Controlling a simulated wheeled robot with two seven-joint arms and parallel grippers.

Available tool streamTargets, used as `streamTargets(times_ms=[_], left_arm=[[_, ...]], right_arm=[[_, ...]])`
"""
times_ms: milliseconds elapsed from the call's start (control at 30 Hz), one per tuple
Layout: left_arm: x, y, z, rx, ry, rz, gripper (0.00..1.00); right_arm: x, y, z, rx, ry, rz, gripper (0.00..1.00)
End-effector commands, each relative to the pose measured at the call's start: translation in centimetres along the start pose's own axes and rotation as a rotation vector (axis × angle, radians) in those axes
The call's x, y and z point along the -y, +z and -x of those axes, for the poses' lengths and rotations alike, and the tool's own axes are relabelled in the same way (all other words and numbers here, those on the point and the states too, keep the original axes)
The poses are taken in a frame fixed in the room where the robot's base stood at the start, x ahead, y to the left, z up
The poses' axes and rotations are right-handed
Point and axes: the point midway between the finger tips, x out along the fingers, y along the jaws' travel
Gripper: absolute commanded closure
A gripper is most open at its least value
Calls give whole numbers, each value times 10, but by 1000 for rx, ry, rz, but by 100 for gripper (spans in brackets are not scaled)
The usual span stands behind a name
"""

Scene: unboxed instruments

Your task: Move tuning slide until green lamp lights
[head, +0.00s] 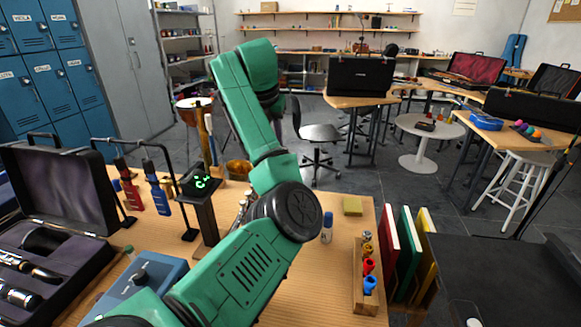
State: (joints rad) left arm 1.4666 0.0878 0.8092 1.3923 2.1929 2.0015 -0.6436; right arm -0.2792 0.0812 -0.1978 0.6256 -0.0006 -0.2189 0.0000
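A small black tuner (198,182) with green glowing characters stands on a black post on the wooden bench (335,262). I cannot tell whether a separate green lamp is lit. A bit of brass (243,206) shows just right of the tuner post, mostly hidden behind my green arm. It may be part of an instrument, but no tuning slide can be made out. One arm of mine comes in from the lower left, bends over the bench and rises up the middle of the picture. Neither gripper can be seen.
An open case (62,190) with dark instrument parts and a blue box with a knob (150,270) fill the bench's left. Right are a blue-capped bottle (327,232), yellow sponge (352,206), mouthpiece rack (361,290) and books (406,240).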

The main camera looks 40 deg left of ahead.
Motion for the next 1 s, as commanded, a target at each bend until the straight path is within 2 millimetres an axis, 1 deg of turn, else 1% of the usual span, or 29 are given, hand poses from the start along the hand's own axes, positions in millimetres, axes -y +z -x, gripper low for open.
streamTargets(times_ms=[67, 133, 267, 300, 400, 500, 600, 733, 933, 967, 1000], left_arm=[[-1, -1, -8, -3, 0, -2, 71], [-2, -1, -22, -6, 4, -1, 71], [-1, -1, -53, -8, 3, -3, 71], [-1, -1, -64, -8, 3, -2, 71], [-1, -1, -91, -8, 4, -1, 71], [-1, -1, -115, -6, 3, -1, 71], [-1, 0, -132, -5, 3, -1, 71], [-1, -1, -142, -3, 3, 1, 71], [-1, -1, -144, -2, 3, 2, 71], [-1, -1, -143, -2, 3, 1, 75], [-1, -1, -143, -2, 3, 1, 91]], right_arm=[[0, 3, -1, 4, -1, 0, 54], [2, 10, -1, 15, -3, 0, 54], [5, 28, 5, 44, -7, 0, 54], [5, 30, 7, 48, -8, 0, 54], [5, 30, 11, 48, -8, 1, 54], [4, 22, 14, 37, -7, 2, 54], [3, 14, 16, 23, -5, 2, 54], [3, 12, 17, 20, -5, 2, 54], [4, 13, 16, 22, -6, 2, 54], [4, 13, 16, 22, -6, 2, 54], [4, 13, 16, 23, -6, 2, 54]])
